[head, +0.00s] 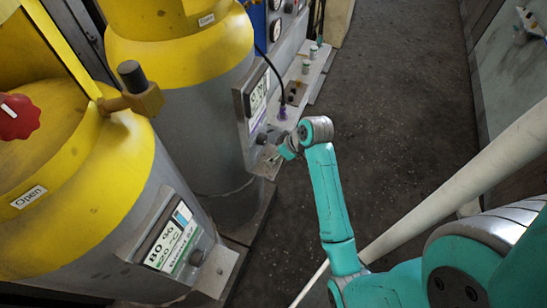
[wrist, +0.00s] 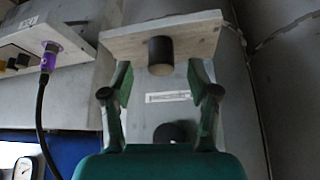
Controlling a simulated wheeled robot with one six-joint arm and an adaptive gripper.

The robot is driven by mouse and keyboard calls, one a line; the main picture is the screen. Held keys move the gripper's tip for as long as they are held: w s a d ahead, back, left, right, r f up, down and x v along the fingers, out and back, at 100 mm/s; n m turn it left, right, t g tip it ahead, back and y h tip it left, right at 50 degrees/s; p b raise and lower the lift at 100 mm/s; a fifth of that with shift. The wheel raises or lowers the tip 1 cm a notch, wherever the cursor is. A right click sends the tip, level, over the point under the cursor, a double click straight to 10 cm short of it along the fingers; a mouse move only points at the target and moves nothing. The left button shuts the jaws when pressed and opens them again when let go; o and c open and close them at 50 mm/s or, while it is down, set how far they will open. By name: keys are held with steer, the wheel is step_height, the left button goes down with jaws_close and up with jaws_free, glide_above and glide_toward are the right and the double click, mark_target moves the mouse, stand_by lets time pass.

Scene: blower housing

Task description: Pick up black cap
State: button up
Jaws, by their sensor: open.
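In the wrist view a short black cap (wrist: 160,53) stands out from a pale, worn shelf plate (wrist: 190,30). My gripper (wrist: 160,78) is open, with one green finger on each side. The cap lies in line with the gap, at or just past the fingertips, and I see no finger touching it. In the head view my gripper (head: 273,150) is at the small shelf of the farther yellow and grey tank (head: 185,70).
A dark knob (wrist: 174,132) sits on the grey panel behind my fingers. A purple connector (wrist: 48,57) with a black cable is to the left; it also shows in the head view (head: 282,113). The nearer tank (head: 80,215) stands at left. The dark floor (head: 400,110) is open at right.

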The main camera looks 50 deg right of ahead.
steer(key=shift+x, duration=1.35)
steer(key=c, duration=1)
steer(key=shift+r, duration=0.1)
steer(key=shift+c, duration=0.2)
steer(key=shift+w+r, duration=0.1)
steer(key=shift+r, duration=0.45)
step_height(320, 180, up, 2)
steer(key=shift+r, duration=0.1)
steer(key=s+d, duration=0.2)
steer(key=s, duration=1.6)
steer(key=shift+d, duration=0.3)
steer(key=shift+w, duration=0.1)
